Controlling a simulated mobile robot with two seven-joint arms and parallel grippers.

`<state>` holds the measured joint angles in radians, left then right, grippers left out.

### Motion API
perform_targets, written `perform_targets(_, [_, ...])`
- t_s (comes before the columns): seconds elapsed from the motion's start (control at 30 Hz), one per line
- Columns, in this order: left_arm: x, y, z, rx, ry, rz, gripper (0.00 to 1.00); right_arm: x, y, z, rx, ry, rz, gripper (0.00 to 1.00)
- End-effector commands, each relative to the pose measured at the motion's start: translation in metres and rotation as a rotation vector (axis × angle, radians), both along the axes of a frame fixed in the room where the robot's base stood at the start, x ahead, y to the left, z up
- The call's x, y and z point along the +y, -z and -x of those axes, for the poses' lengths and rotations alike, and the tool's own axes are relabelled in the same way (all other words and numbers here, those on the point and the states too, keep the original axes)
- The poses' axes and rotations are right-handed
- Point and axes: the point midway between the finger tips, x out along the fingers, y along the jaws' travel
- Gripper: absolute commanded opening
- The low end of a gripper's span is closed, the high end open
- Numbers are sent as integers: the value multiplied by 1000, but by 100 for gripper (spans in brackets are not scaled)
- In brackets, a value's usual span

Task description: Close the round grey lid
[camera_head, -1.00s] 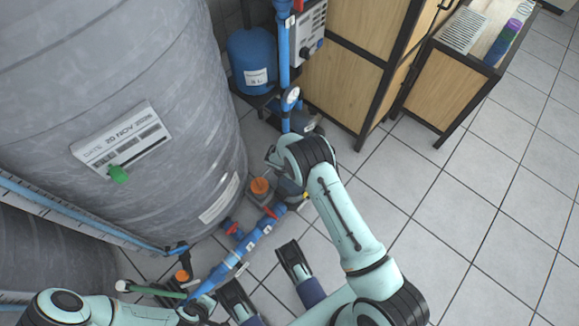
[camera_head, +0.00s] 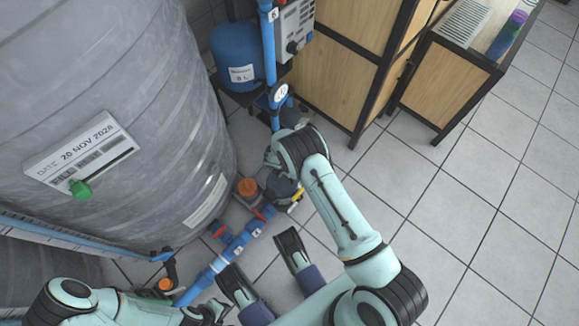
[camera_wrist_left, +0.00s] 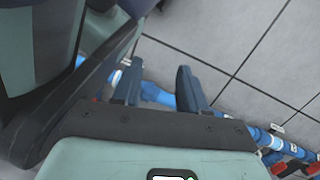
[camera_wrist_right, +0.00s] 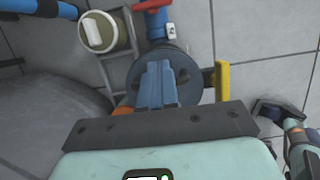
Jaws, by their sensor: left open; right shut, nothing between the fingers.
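My right gripper's fingers (camera_wrist_right: 160,85) are shut and empty in the right wrist view, in front of a dark round body (camera_wrist_right: 190,70). In the head view my right arm hides that gripper.
A blue pressure vessel (camera_head: 240,60), a wooden cabinet (camera_head: 340,65) and a low side unit (camera_head: 445,85) stand behind. Tiled floor (camera_head: 480,220) is free at right.

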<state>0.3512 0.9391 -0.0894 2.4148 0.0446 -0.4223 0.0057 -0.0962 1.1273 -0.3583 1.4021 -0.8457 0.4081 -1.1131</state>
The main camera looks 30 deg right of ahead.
Motion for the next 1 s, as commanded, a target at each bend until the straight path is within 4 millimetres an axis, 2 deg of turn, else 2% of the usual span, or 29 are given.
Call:
perform_targets(0.57, [0,-2,-3,-10,1,-1,43,1,-3,0,0,1,0,0])
perform_targets(0.67, [-1,-9,-13,-46,5,-4,43,4,-13,0,-2,2,0,0])
perform_targets(0.87, [-7,-37,-53,-178,17,-12,43,14,-45,1,-2,4,-1,0])
perform_targets(1.0, [-8,-46,-67,-224,20,-15,43,-7,-72,-5,-5,11,0,0])
